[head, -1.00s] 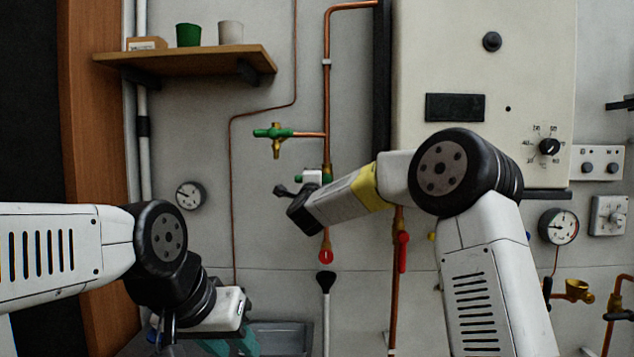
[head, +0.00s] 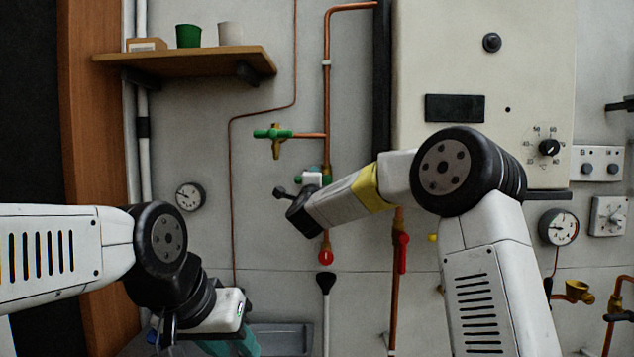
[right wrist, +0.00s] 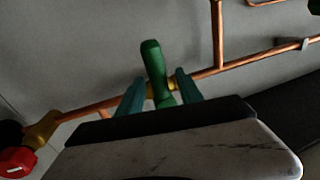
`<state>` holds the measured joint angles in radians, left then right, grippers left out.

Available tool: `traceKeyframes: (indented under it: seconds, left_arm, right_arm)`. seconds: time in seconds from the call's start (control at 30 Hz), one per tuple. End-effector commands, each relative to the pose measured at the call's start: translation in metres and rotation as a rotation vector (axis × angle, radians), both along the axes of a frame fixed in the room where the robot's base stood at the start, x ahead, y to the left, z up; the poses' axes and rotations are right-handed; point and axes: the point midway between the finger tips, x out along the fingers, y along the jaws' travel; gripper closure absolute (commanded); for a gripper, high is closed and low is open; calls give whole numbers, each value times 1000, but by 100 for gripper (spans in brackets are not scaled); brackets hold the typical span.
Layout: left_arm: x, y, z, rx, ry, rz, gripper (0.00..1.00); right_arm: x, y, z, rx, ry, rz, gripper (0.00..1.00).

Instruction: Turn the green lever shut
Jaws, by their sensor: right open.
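The green lever (right wrist: 153,62) stands between the two teal fingers of my right gripper (right wrist: 160,79) in the right wrist view. The fingers are open, one on each side of it, with a gap showing near its upper part. Contact lower down cannot be told. The lever lies across the copper pipe (right wrist: 95,108), not along it. In the head view my right wrist covers most of this valve; only small green bits (head: 298,180) show beside it. My left gripper (head: 232,346) hangs low at the bottom left; its teal fingers are partly cut off, so its opening is unclear.
Another green-handled tap (head: 272,133) sits on a side branch up and left. A red knob (head: 326,257) is below the valve, and a red lever (head: 402,252) hangs on the neighbouring pipe. The white boiler (head: 455,50) fills the upper right. A shelf (head: 190,61) juts out upper left.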

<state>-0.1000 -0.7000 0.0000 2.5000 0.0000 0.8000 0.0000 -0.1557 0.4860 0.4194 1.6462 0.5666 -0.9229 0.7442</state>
Motion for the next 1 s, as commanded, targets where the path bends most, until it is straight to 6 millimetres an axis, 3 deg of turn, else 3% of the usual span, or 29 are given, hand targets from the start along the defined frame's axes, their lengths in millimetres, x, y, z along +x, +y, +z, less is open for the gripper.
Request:
traceKeyframes:
  seconds: [0.4,0.83,1.0]
  left_arm:
    - [0,0,0,0,0,0,64]
    - [0,0,0,0,0,0,64]
    - [0,0,0,0,0,0,64]
  right_arm:
    - [-63,1,-13,0,2,2,57]
    - [-70,0,-14,-4,2,3,57]
    - [-87,-1,-4,-143,36,71,57]
